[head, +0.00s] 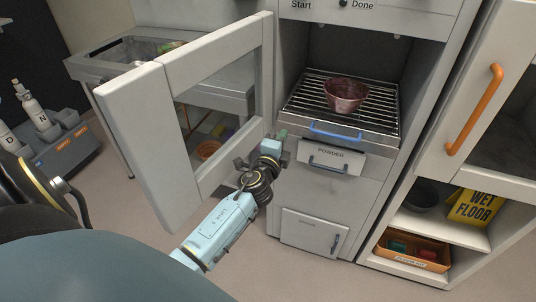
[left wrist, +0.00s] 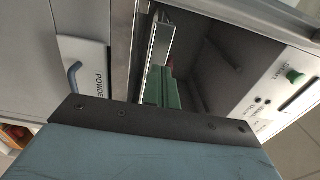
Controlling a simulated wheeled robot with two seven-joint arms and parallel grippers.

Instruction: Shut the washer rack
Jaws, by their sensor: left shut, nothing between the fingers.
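The washer rack (head: 365,121) is a wire rack with a metal front and a blue handle (head: 335,132). It lies in the open washer bay, its front edge above the powder drawer (head: 331,157). A dark red bowl (head: 346,95) stands on it. My left gripper (head: 281,137) is shut and empty at the left side of the opening, beside the rack's front left corner. In the left wrist view its green fingertips (left wrist: 161,88) overlap the rack's metal edge (left wrist: 158,45); I cannot tell whether they touch. My right gripper is out of view.
The washer door (head: 145,120) with its window stands open to the left, close beside my left arm. At the right are a cabinet with an orange handle (head: 474,110) and a shelf with a wet floor sign (head: 471,207). The floor in front is clear.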

